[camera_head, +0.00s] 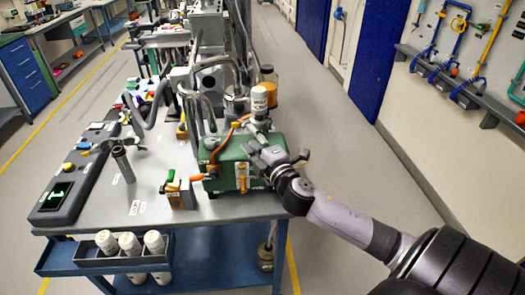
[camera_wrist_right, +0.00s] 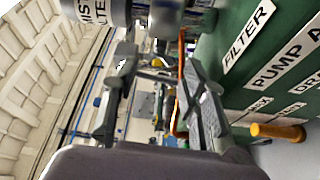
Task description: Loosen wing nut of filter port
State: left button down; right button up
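The green pump (camera_head: 225,160) stands on the bench. Its side in the right wrist view (camera_wrist_right: 240,60) bears a "FILTER" label. A white mist filter canister (camera_head: 259,100) stands on top of it; its lower end shows at the top of the right wrist view (camera_wrist_right: 98,10), beside a metal port fitting (camera_wrist_right: 182,16). My right gripper (camera_head: 262,152) is at the pump's right end, just below the canister. In the right wrist view its two fingers (camera_wrist_right: 158,85) are apart, with no thing clearly held between them. I cannot pick out the wing nut. My left gripper is not in view.
An orange hose (camera_head: 232,128) runs close by the gripper. An amber bottle (camera_head: 268,82) stands behind the canister. A small box with a green top (camera_head: 180,192) stands left of the pump. White bottles (camera_head: 130,244) sit in a front rack. The right aisle floor is clear.

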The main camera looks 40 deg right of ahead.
jog(key=s+a, duration=0.1)
jog(key=s, duration=0.5)
jog(key=shift+s, duration=0.25)
jog(key=shift+f, duration=0.1)
